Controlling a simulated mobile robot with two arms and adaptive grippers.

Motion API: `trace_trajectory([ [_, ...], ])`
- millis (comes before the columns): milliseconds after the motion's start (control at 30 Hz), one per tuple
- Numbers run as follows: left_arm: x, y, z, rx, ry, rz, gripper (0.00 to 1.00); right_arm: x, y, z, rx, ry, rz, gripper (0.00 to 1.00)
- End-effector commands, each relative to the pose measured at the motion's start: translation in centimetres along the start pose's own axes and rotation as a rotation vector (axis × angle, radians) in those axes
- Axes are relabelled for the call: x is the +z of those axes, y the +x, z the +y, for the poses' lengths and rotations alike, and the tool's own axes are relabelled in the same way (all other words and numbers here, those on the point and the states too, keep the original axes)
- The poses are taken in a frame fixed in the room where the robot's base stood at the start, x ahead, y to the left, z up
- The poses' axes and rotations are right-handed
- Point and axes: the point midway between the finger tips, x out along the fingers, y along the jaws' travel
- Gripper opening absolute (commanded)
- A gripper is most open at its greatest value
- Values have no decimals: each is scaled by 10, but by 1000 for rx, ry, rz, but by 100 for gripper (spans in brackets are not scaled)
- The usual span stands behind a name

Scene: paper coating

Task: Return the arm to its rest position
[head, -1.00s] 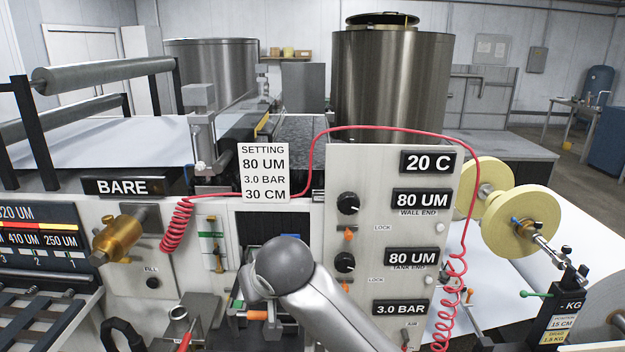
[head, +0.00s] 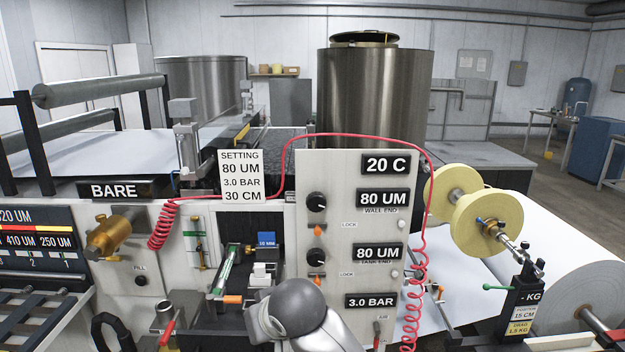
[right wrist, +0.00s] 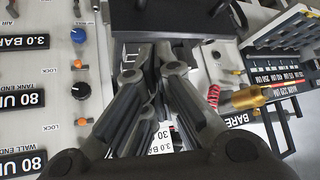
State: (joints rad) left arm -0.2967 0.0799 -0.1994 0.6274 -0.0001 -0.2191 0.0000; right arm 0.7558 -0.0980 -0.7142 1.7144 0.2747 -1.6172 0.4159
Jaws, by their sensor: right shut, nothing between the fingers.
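My arm (head: 292,310) comes in at the bottom centre of the head view, in front of the coating machine. Only a grey rounded joint and a pale link show there; its gripper is not visible in that view. In the right wrist view my right gripper (right wrist: 150,62) is shut and empty, with its fingers over the machine front. The control panel with the "3.0 BAR" and "80 UM" displays lies left of it there, and the brass fitting lies to its right. My left gripper is in neither view.
The control panel (head: 338,180) stands close behind my arm, with a red coiled hose (head: 413,290) along its right side. A small bench with a blue block (head: 266,239) lies left of the panel. Yellow rolls (head: 487,222) and a brass fitting (head: 115,233) jut out at the sides.

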Motion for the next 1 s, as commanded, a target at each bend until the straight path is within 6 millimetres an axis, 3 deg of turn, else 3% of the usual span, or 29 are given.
trace_trajectory([
  [267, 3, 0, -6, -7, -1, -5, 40, 60, 11, 20, -30, 70, -40, 0],
  [567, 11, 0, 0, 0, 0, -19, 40, 181, 11, 63, -11, 189, -119, 0],
  [767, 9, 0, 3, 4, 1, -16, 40, 271, -9, 92, 50, 244, -190, 0],
  [900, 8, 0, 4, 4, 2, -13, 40, 331, -34, 109, 106, 264, -249, 0],
  [1000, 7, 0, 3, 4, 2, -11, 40, 365, -52, 118, 144, 267, -288, 0],
])
